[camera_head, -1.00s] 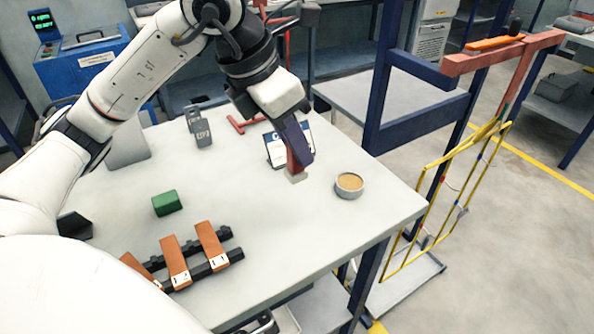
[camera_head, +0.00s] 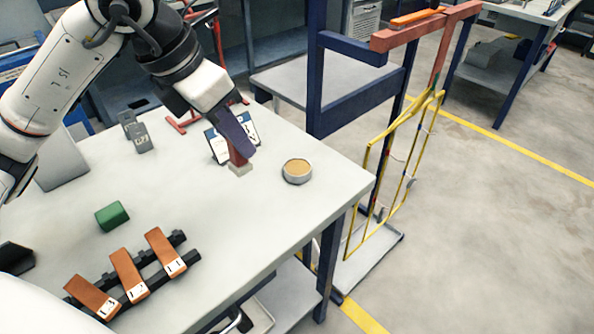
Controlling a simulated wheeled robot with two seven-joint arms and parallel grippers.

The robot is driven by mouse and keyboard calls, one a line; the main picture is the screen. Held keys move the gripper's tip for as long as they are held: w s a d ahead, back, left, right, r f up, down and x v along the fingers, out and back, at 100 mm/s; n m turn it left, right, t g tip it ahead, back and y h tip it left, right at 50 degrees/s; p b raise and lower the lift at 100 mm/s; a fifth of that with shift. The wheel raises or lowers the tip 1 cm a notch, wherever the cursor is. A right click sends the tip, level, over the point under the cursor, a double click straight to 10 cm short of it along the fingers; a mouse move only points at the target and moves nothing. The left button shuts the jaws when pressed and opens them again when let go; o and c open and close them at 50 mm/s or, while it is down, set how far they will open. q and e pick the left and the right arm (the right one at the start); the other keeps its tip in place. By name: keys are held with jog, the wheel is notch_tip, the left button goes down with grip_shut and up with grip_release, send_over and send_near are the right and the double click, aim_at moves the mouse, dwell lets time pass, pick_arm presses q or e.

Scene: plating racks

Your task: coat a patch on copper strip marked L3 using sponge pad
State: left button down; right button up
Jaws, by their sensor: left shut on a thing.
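My left gripper (camera_head: 233,133) is shut on the red handle of the sponge pad (camera_head: 239,167). The pale pad points down at or just above the table, left of a round tin (camera_head: 297,171) with tan contents. I cannot tell whether the pad touches the table. Three copper strips lie slanted across a black rack at the front left. The leftmost strip (camera_head: 92,296) has a white label that looks like L3. The middle strip (camera_head: 128,274) and the right strip (camera_head: 165,251) have labels too small to read surely.
A green block (camera_head: 112,215) lies behind the strips. A white card (camera_head: 220,148) stands behind the gripper, and a grey marked block (camera_head: 140,137) is farther left. A blue frame with a yellow wire rack (camera_head: 365,215) stands right of the table (camera_head: 230,230). The table's middle is clear.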

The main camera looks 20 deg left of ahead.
pick_arm(q)
jog(key=w+d+f+t+b, duration=0.1)
jog(key=w, duration=0.2)
jog(key=w+d+f+t+h+b, duration=0.1)
jog(key=w+f+b, duration=0.1)
jog(key=w, duration=0.1)
jog(key=w+d+f+t+b, duration=0.1)
jog(key=w+d+f+b, duration=0.1)
jog(key=w, duration=0.2)
jog(key=shift+d+f+t, duration=0.1)
jog(key=shift+f+t, duration=0.05)
jog(key=shift+t, duration=0.25)
jog(key=shift+f+h+b, duration=0.3)
jog(key=shift+f, duration=0.45)
pick_arm(e)
jog(key=f, duration=0.1)
jog(key=a+f, duration=0.1)
jog(key=f, duration=0.1)
jog(key=shift+w+a+f, duration=0.1)
jog(key=shift+w+a, duration=0.15)
jog(key=shift+w, duration=0.1)
jog(key=shift+w, duration=0.1)
pick_arm(q)
jog(key=shift+f, duration=0.1)
pick_arm(e)
jog(key=shift+f, duration=0.25)
